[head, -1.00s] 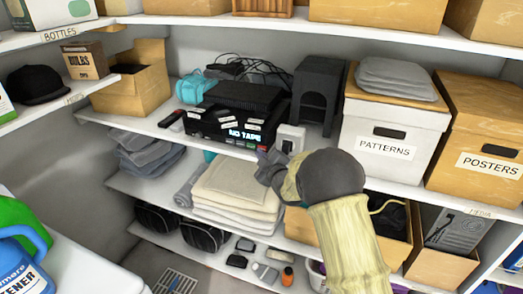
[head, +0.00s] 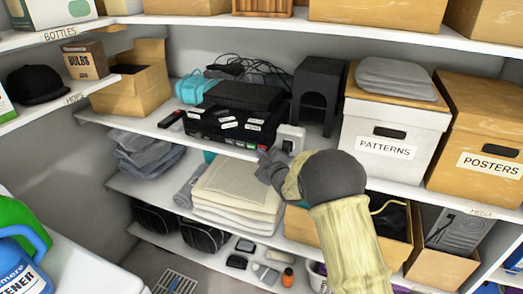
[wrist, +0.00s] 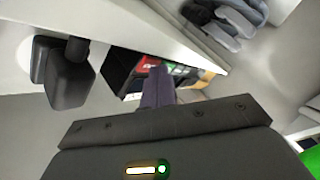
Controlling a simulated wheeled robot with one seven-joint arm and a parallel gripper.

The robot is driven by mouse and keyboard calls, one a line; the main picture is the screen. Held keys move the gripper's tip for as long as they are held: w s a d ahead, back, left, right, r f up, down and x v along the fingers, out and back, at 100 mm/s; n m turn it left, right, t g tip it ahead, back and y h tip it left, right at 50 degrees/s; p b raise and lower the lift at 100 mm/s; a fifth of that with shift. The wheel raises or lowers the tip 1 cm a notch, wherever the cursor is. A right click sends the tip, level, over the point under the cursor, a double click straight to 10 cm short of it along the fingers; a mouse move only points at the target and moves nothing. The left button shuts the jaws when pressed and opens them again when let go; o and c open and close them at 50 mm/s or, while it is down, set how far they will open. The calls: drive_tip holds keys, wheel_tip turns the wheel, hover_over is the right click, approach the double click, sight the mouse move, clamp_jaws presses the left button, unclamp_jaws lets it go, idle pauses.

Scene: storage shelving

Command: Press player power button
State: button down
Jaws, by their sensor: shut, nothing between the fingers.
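The player (head: 212,127) is a black box with several white labels on its front, on the middle shelf in the head view. Its front display looks dark, with no lit text. In the wrist view the player (wrist: 122,72) appears tilted, with red, green and white buttons along its front. My gripper (head: 266,158) is shut and empty at the player's lower right front, near the shelf edge. In the wrist view its shut fingers (wrist: 156,80) overlap the button row. I cannot tell whether they touch a button, and they hide part of the row.
A white outlet block (head: 291,138) stands just right of the player. A black box (head: 252,96) and cables lie on top and behind. A white PATTERNS box (head: 388,130) is to the right. Folded towels (head: 235,190) fill the shelf below, near my gripper.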

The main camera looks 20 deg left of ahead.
drive_tip(key=shift+s+b, duration=0.6)
drive_tip(key=shift+s, duration=0.2)
drive_tip(key=s+b, duration=0.3)
drive_tip(key=s, duration=0.2)
drive_tip(key=shift+a, duration=0.2)
idle(0.7)
